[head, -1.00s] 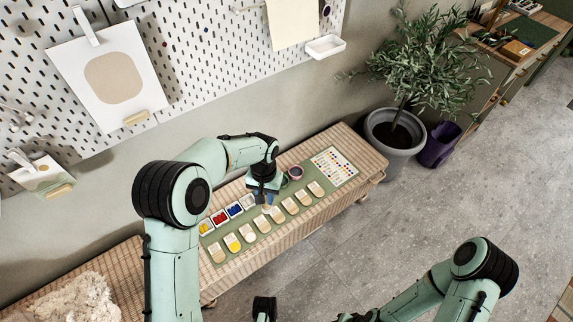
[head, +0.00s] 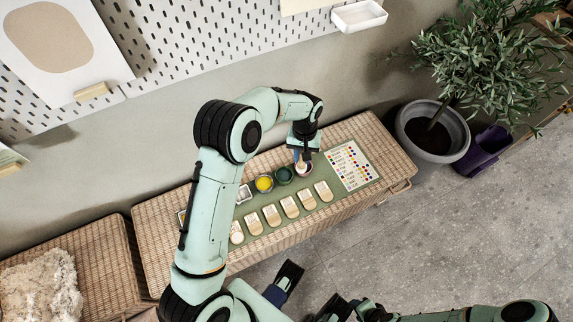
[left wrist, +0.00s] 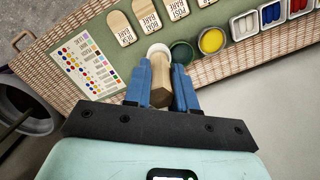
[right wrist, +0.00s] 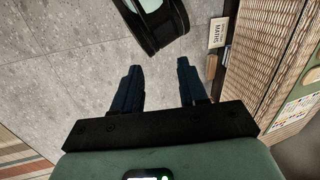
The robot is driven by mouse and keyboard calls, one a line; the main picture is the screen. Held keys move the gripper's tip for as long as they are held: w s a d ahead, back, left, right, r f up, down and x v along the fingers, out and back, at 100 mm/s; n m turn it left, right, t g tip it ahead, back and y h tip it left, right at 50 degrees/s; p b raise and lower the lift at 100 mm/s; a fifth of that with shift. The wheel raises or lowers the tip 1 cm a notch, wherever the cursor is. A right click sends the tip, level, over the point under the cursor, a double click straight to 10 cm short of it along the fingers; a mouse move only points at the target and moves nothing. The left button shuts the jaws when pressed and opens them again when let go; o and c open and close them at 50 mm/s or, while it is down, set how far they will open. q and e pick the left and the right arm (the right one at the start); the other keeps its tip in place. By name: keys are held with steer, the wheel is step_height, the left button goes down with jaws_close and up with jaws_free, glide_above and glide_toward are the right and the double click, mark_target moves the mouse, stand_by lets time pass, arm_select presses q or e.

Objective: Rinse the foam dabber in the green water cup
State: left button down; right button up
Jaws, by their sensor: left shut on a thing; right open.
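My left gripper (head: 303,150) is shut on the foam dabber, pointing down over the bench. In the left wrist view the dabber's wooden handle (left wrist: 159,82) sits between the blue fingers, with a pale round end beyond it. The green water cup (head: 284,175) stands just left of that cup, and also shows beside the dabber in the left wrist view (left wrist: 183,52). My right gripper (right wrist: 160,85) is open and empty above the floor.
A yellow cup (head: 264,184) stands left of the green one. Several labelled wooden tags (head: 290,206) lie in front on the green mat. A colour chart (head: 350,165) lies to the right. A potted plant (head: 432,132) stands beyond the bench's right end.

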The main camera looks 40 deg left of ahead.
steer(key=shift+w+d+f+t+h+b, duration=0.8)
steer(key=shift+w+d+f+b, duration=0.95)
steer(key=shift+w+f+b, duration=2.35)
arm_select(q)
steer(key=shift+w+a+f+n+b, duration=0.1)
steer(key=shift+a+f+n+b, duration=0.2)
steer(key=shift+a+f+n, duration=1.55)
steer(key=shift+s+a+f+m+b, duration=0.1)
steer(key=shift+a+f+m+b, duration=0.4)
steer(key=shift+f, duration=3.05)
steer(key=shift+w+a+f+n+b, duration=0.15)
steer(key=shift+a+f+n, duration=0.9)
steer(key=shift+f, duration=1.65)
arm_select(e)
steer(key=s+f, duration=0.5)
steer(key=shift+d+f+m+g+y, duration=0.2)
steer(key=shift+f+m+g+y, duration=0.1)
steer(key=shift+m+g, duration=0.1)
arm_select(q)
steer(key=shift+a+m, duration=0.3)
arm_select(e)
steer(key=shift+s, duration=0.1)
arm_select(q)
steer(key=shift+f, duration=0.25)
